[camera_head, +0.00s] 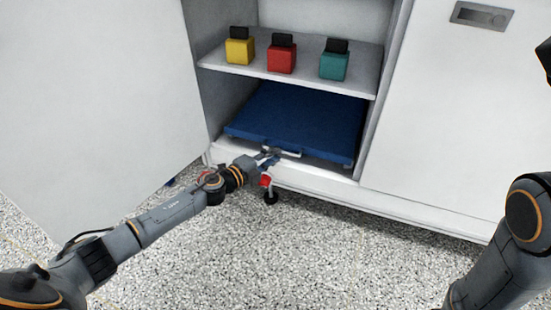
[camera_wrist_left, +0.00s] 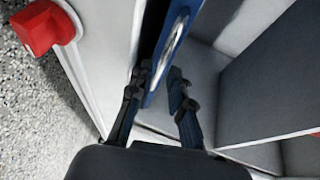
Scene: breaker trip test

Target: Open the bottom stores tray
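The bottom stores tray (camera_head: 300,112) is a blue tray low in the open cabinet bay, under a shelf. Its pale bar handle (camera_head: 285,153) is on its front edge. My left gripper (camera_head: 268,156) is at the left part of this handle. In the left wrist view the handle (camera_wrist_left: 176,45) runs along the blue tray front, and my left gripper's fingertips (camera_wrist_left: 160,77) stand apart close to its near end. Whether they touch it I cannot tell. My right arm shows at the right edge, but its gripper is not seen.
A shelf (camera_head: 300,78) above holds a yellow block (camera_head: 239,51), a red block (camera_head: 281,59) and a teal block (camera_head: 334,66), each with a dark top. An open white door (camera_head: 100,100) stands left. Speckled floor (camera_head: 330,250) in front is clear.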

